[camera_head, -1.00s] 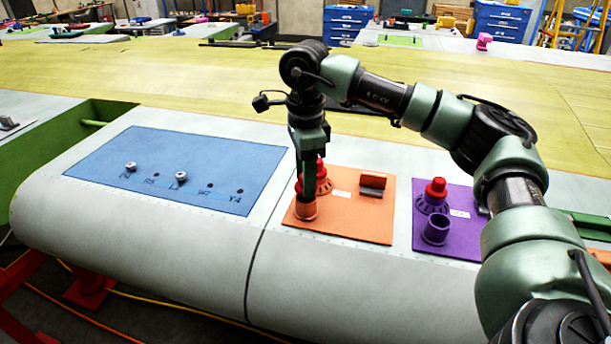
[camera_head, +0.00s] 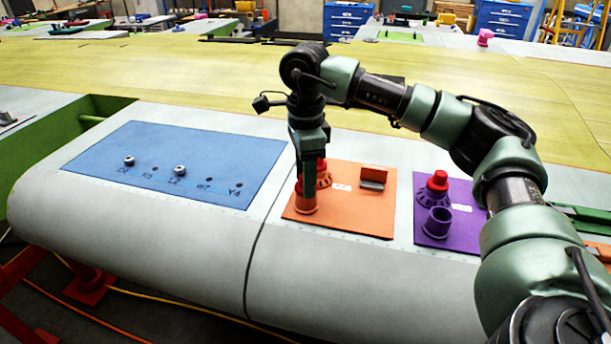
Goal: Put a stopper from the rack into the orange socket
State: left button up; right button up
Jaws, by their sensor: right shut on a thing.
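My right gripper (camera_head: 308,183) points down over the orange panel, shut on a red stopper (camera_head: 299,187). Only a little of that stopper shows beside the fingers. It is at the mouth of the orange socket (camera_head: 306,204), a short ring at the panel's front left. I cannot tell how deep it sits. Just behind, partly hidden by the gripper, a red-topped orange fitting (camera_head: 324,178) stands on the same panel. My left gripper is not in view. I cannot make out which thing is the rack.
To the right, a purple panel (camera_head: 463,223) carries a red-topped fitting (camera_head: 435,188) and an open purple socket (camera_head: 437,222). To the left, a blue panel (camera_head: 215,160) has two silver knobs and several holes.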

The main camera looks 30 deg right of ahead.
jog(key=o, duration=1.4)
jog(key=shift+o, duration=0.2)
notch_tip(320, 180, up, 8)
jog(key=shift+f+b, duration=0.1)
jog(key=shift+b, duration=0.7)
